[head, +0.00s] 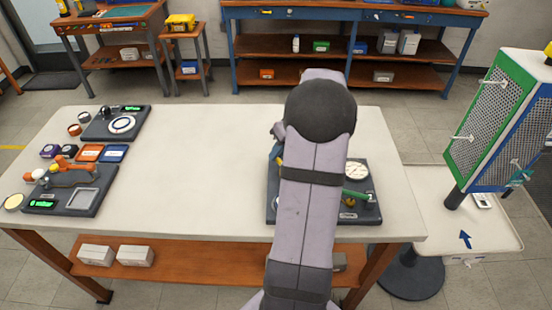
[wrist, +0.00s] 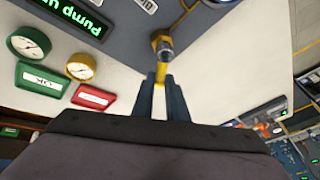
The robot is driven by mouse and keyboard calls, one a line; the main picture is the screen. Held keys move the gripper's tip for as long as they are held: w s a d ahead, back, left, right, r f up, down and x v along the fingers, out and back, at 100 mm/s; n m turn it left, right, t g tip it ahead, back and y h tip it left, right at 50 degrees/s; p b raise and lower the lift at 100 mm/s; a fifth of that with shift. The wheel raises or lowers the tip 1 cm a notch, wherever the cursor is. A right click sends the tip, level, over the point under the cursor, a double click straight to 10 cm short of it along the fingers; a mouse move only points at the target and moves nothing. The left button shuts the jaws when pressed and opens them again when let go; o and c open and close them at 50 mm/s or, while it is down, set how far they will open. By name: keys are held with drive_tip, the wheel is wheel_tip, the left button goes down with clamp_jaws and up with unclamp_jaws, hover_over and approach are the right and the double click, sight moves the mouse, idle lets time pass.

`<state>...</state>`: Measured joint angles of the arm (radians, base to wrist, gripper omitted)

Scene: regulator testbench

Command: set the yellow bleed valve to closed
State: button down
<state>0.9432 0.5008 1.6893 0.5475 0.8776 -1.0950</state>
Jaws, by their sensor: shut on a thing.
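The yellow bleed valve (wrist: 161,70) shows in the wrist view as a yellow lever hanging from a brass and grey fitting on a dark panel edge. My gripper (wrist: 161,84) has its two dark fingers closed around the lever's free end. In the head view my arm covers most of the dark regulator board (head: 372,212) and hides the fingertips and the valve's full pose. Which way the valve is set cannot be told clearly.
A white-faced gauge (head: 357,170) and a green handle (head: 357,195) stand right of my arm. In the wrist view a green gauge (wrist: 28,43) and a yellow gauge (wrist: 81,67) lie left of the fingers. The middle of the white table (head: 190,190) is clear.

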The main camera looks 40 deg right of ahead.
drive_tip(key=m, duration=0.1)
drive_tip(key=m+h, duration=0.1)
drive_tip(key=d+m+b, duration=0.1)
drive_tip(key=shift+s+m+h, duration=0.25)
drive_tip(key=shift+m+h, duration=0.05)
drive_tip(key=shift+s+d+r+m+h, duration=0.15)
drive_tip(key=shift+m+h, duration=0.1)
drive_tip(key=shift+m, duration=0.35)
drive_tip(key=shift+s+d+f+m+h, duration=0.15)
drive_tip(key=shift+m+h, duration=0.15)
drive_tip(key=shift+m, duration=0.3)
drive_tip(key=shift+s+d+r+m+h, duration=0.15)
drive_tip(key=shift+m+h, duration=0.1)
drive_tip(key=shift+m, duration=0.35)
drive_tip(key=c, duration=1.7)
unclamp_jaws()
drive_tip(key=shift+c, duration=0.2)
drive_tip(key=v, duration=0.7)
drive_tip(key=shift+b, duration=0.35)
